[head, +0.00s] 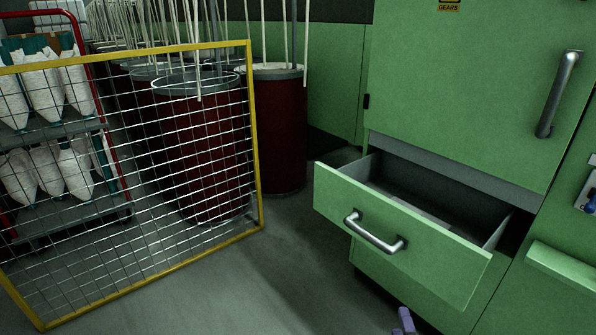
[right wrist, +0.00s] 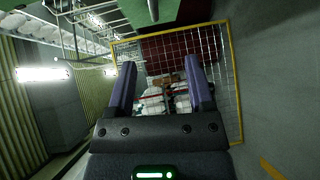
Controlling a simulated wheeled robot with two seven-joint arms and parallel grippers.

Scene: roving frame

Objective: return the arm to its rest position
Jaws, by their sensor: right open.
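My right gripper (head: 404,322) shows only as a small purple fingertip at the bottom edge of the head view, below the open drawer and apart from its handle. In the right wrist view my right gripper (right wrist: 160,62) has its two purple fingers spread wide with nothing between them. The rest of the right arm is hidden in the head view. My left gripper is in neither view.
A green drawer (head: 400,235) with a metal handle (head: 375,233) stands pulled out of the green cabinet (head: 455,90). A yellow-framed mesh panel (head: 258,150) stands at left, before dark red drums (head: 280,135) and a red-framed cart (head: 112,165). Floor between panel and drawer is clear.

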